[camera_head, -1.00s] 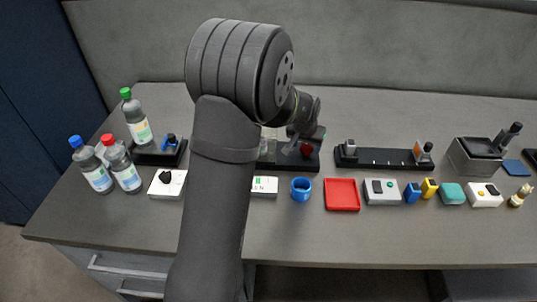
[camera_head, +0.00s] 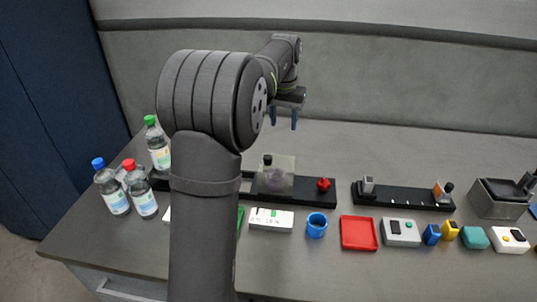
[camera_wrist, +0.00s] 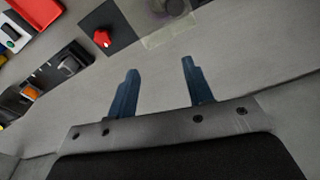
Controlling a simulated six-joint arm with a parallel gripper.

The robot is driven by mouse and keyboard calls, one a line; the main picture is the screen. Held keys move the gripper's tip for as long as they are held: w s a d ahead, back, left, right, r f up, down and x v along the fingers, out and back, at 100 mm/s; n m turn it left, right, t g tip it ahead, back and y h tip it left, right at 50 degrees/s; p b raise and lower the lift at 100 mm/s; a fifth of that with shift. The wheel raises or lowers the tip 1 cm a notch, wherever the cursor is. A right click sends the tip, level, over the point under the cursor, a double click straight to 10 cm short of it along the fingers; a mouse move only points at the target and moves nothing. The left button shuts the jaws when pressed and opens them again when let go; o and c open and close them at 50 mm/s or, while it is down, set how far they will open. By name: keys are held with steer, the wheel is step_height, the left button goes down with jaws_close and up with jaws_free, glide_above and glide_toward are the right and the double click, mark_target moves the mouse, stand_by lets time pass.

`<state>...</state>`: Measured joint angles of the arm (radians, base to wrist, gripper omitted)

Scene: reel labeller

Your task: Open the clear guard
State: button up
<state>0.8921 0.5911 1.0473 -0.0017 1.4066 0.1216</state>
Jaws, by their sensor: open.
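The clear guard (camera_head: 279,172) is a see-through panel standing upright on a black base (camera_head: 307,191), with a dark-capped item behind or beside it. A red knob (camera_head: 323,184) sits on the same base to its right. In the wrist view the guard (camera_wrist: 168,32) shows only faintly at the top edge, near the red knob (camera_wrist: 103,37). My gripper (camera_head: 284,120) is open and empty, raised above and behind the base, with its two blue fingers pointing down. The fingers also show apart in the wrist view (camera_wrist: 160,78).
A white display box (camera_head: 271,220), a blue cup (camera_head: 316,225) and a red tray (camera_head: 359,233) stand in front of the base. A long black rack (camera_head: 404,197) lies to the right. Several bottles stand at left. The bench behind the base is clear.

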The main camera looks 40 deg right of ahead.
step_height(320, 180, up, 6)
steer(key=y, duration=0.1)
glide_above(267, 157)
steer(key=shift+g, duration=0.4)
step_height(267, 157, down, 17)
steer(key=shift+d+f, duration=0.15)
jaws_close()
